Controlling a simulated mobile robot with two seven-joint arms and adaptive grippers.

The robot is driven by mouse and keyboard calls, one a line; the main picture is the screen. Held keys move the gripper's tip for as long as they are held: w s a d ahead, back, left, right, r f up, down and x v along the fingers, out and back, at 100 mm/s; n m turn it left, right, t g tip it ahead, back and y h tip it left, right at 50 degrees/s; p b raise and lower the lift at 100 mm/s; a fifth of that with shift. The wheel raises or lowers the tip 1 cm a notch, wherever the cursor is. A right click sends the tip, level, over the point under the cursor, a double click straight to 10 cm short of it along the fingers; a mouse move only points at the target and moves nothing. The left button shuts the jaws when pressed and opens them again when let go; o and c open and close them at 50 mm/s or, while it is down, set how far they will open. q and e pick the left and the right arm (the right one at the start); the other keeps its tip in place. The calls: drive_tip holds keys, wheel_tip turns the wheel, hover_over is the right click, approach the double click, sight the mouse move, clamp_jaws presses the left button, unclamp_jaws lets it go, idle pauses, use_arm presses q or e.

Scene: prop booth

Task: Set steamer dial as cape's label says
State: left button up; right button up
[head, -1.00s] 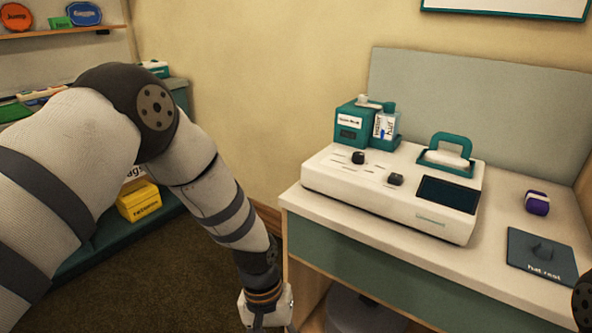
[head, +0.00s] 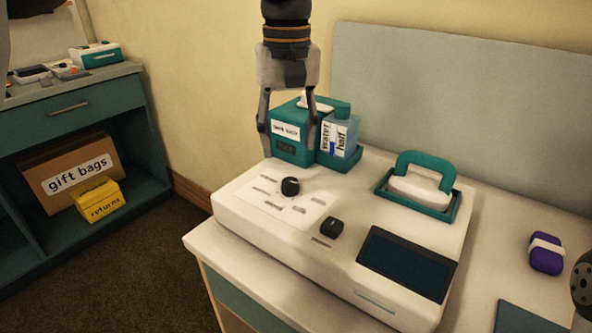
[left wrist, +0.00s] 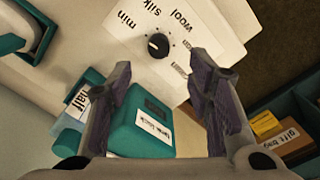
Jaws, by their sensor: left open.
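The white steamer (head: 330,265) stands on the counter with a round black dial (head: 290,187) on its pale panel. In the left wrist view the dial (left wrist: 158,46) has printed words around it, including min, silk and wool; another word is partly hidden by a finger. A white mark shows on the dial, but I cannot tell its exact setting. My left gripper (head: 288,150) is open and empty, pointing down above the steamer's back left part, behind the dial and apart from it. No cape or cape label is visible.
A teal box (head: 287,148) and a water tank (head: 340,135) marked half stand at the steamer's back, close to my left fingers. A black square knob (head: 332,227), dark screen (head: 407,263) and teal-handled iron (head: 421,187) are to the right. A purple item (head: 546,254) lies beyond.

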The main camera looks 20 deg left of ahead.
sight(290, 181)
use_arm(q)
wheel_tip(290, 181, down, 8)
drive_tip(key=shift+w+f, duration=0.1)
drive_tip(key=shift+f, duration=0.1)
clamp_jaws()
